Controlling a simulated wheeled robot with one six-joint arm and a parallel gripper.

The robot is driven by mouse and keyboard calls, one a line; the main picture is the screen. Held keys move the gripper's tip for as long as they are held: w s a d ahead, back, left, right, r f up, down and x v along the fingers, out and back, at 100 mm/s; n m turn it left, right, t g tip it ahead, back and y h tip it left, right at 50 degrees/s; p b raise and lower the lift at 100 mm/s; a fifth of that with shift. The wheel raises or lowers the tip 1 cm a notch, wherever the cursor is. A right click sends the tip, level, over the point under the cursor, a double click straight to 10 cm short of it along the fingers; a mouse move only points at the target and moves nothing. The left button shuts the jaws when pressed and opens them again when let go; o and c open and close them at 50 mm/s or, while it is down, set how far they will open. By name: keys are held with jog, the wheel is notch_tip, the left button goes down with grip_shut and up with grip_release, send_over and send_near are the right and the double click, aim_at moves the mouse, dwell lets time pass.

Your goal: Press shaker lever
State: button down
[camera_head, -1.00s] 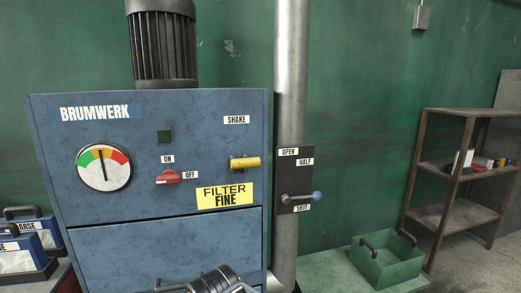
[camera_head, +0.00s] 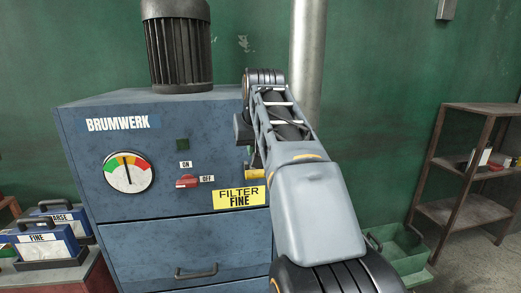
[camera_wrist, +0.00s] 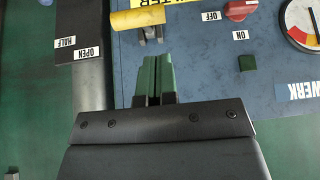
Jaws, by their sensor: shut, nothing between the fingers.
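The yellow shaker lever (camera_head: 257,168) is on the blue machine's front panel, partly hidden behind my arm in the head view. In the wrist view, which is upside down, the lever (camera_wrist: 137,20) shows as a yellow bar on a metal bracket. My gripper (camera_wrist: 153,62) has its green fingers together with nothing between them. The fingertips show just short of the lever in the picture, on its upper side, with a visible gap. I cannot tell their distance from the panel. The SHAKE label is hidden. In the head view my arm covers the fingers.
A red ON/OFF switch (camera_head: 187,181) and a gauge (camera_head: 129,173) are left of the lever. A yellow FILTER FINE sign (camera_head: 240,198) is below it. A metal pipe (camera_head: 306,60) stands to the right. A shelf (camera_head: 470,160) and green bin (camera_head: 400,245) are farther right.

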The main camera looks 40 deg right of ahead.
jog(key=shift+m+h, duration=0.3)
jog(key=shift+m, duration=0.1)
jog(key=d+r, duration=0.2)
jog(key=r, duration=0.1)
jog(key=d+r+p, duration=0.1)
jog(key=r, duration=0.1)
jog(key=shift+s, duration=0.2)
send_over(260, 171)
jog(key=f, duration=0.8)
jog(key=shift+w+d+f, duration=0.15)
jog(key=shift+w, duration=0.2)
jog(key=shift+s+f, duration=0.2)
jog(key=shift+f, duration=0.85)
jog(key=shift+s+f, duration=0.2)
jog(key=shift+f, duration=0.65)
